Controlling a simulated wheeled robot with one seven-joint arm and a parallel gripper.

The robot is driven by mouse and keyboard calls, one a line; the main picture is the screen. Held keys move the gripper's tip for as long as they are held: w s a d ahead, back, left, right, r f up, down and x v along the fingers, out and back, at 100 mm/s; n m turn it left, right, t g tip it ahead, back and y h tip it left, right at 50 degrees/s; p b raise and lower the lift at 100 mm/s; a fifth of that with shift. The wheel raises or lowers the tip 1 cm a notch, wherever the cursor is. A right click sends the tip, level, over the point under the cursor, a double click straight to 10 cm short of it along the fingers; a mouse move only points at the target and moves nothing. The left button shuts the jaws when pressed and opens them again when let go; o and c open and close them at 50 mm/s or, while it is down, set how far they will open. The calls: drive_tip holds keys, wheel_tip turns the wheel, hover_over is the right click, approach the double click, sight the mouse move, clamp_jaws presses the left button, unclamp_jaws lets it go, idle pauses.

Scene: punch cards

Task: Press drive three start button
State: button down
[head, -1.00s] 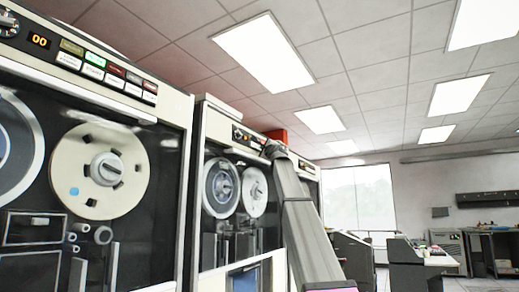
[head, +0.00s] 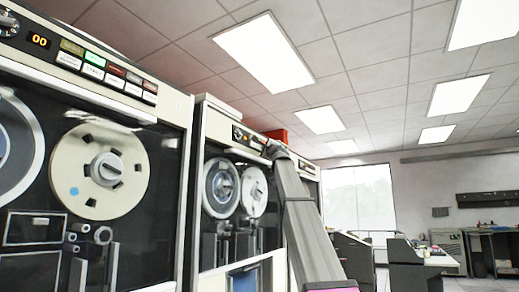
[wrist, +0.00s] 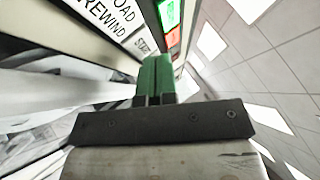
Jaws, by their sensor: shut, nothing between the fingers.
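In the wrist view, my gripper (wrist: 157,62) has its green fingers together, with nothing between them. The fingertips are close to a tape drive's button panel. A white button with partly hidden lettering that looks like "START" (wrist: 143,43) is just left of the fingertips. I cannot tell whether they touch it. A white "LOAD REWIND" button (wrist: 108,22) is further left, and a lit green indicator (wrist: 168,12) is above the fingertips. In the head view, my arm reaches up to the upper panel of the middle tape drive (head: 246,138); the fingers are hidden there.
A nearer tape drive (head: 172,160) fills the left, with its own row of buttons (head: 105,72) and an "00" display (head: 39,40). Another drive panel (head: 306,172) shows behind my arm. Desks (head: 410,262) stand at the right, beyond open floor.

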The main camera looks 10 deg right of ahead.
drive_tip(key=shift+s+d, duration=0.3)
drive_tip(key=shift+d, duration=0.05)
drive_tip(key=shift+d, duration=0.15)
drive_tip(key=s+d, duration=0.1)
drive_tip(key=d, duration=0.1)
drive_tip(key=s+d, duration=0.1)
drive_tip(key=s, duration=0.1)
drive_tip(key=shift+d, duration=0.4)
idle(0.7)
